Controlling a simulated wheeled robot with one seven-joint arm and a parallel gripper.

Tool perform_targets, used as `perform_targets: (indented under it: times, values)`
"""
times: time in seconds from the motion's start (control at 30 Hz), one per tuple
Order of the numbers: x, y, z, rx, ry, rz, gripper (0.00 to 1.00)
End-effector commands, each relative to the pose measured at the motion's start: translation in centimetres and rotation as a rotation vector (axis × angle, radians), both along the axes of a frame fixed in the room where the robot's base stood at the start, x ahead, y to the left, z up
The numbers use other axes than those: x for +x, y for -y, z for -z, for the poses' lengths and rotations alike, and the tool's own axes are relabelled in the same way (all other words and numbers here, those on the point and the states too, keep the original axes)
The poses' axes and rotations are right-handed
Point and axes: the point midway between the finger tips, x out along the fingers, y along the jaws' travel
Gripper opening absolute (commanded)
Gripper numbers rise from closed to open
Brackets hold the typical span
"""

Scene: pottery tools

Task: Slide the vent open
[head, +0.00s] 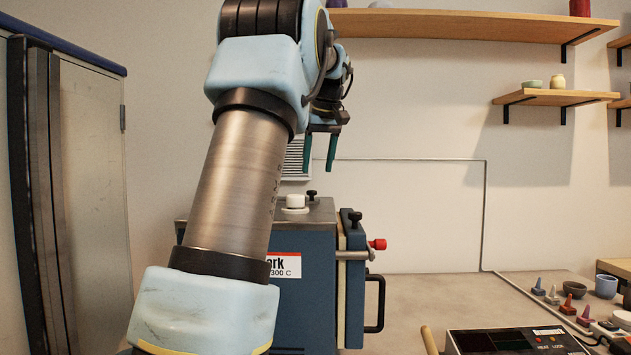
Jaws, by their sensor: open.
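A blue kiln (305,312) stands left of centre, partly hidden behind my arm. On its grey top are a white knob-like piece (295,202) and a small black knob (312,195); I cannot tell which one belongs to a sliding vent or how it is set. A louvred grille (297,160) is on the wall behind, largely covered by my arm. My gripper (318,167) points down with its two dark green fingers apart. In the picture it is above the black knob, empty and apart from the kiln top.
The kiln's door side has a red knob (377,244) and a black handle (375,303). A control box (515,342), small cones (568,304) and bowls (606,286) are on the worktop (430,290) at right. Shelves (470,24) hang above. A metal cabinet (95,170) stands at left.

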Motion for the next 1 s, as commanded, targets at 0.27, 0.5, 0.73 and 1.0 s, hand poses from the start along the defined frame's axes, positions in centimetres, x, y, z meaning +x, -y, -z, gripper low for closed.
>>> perform_targets:
  times: [0.27, 0.5, 0.73, 1.0]
  values:
    - [-1.4, 0.6, -3.6, 0.0, 0.0, 0.001, 0.64]
    - [-1.6, 0.7, -4.1, 0.0, 0.0, 0.001, 0.64]
    - [-1.6, 0.7, -4.1, 0.0, 0.0, 0.0, 0.64]
    - [-1.6, 0.7, -6.5, -0.001, 0.0, 0.0, 0.64]
